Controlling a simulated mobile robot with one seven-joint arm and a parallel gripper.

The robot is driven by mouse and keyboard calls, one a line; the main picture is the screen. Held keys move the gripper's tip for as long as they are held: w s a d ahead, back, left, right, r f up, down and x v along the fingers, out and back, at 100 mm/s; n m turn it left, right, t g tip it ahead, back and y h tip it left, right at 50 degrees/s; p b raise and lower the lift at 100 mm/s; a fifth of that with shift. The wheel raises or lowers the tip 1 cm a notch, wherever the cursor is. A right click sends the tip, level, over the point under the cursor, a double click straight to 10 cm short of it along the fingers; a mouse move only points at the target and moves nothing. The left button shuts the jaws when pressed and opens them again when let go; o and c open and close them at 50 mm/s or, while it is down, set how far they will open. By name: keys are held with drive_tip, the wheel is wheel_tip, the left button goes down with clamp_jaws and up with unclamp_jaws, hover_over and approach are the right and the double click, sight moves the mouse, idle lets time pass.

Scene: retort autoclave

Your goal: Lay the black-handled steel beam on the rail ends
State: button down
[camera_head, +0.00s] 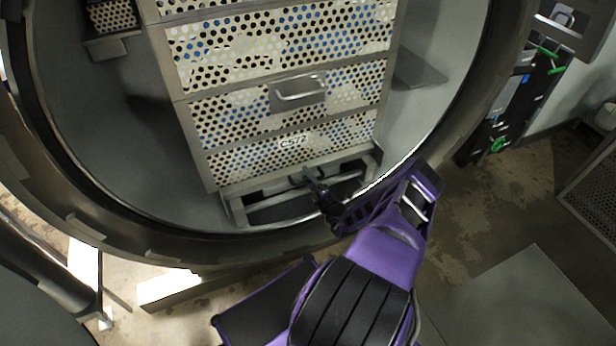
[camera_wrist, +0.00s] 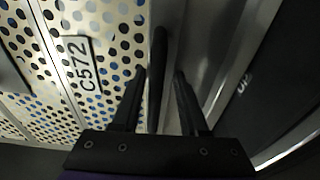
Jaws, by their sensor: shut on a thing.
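My gripper (camera_head: 328,204) reaches into the round chamber mouth, low in front of the basket stack. In the wrist view its two fingers (camera_wrist: 160,95) stand on either side of a dark bar, which looks like the black handle (camera_wrist: 158,60) of the steel beam; the gripper is shut on it. Grey steel runs alongside the handle, but I cannot clearly separate the beam from the frame there. In the head view the rail ends (camera_head: 238,210) show at the lower front of the chamber. My gripper partly hides the handle, and I cannot tell whether the beam touches the rails.
Perforated baskets (camera_head: 285,95) stand stacked in the chamber, close behind my gripper; the lowest bears the label C572 (camera_wrist: 84,65). The chamber rim (camera_head: 290,245) curves below my wrist. A rack with green handles (camera_head: 520,90) stands at right. The floor (camera_head: 470,220) there is partly clear.

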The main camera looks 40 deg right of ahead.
drive_tip(key=shift+c, duration=1.9)
unclamp_jaws()
drive_tip(key=shift+r, duration=0.15)
drive_tip(key=shift+f, duration=0.3)
drive_tip(key=s, duration=0.5)
drive_tip(key=s+a+p, duration=0.1)
drive_tip(key=s, duration=0.5)
drive_tip(key=s+a, duration=0.1)
drive_tip(key=s, duration=0.5)
drive_tip(key=shift+s+a+r+p, duration=0.15)
drive_tip(key=shift+a+r+p, duration=0.05)
drive_tip(key=shift+p, duration=0.1)
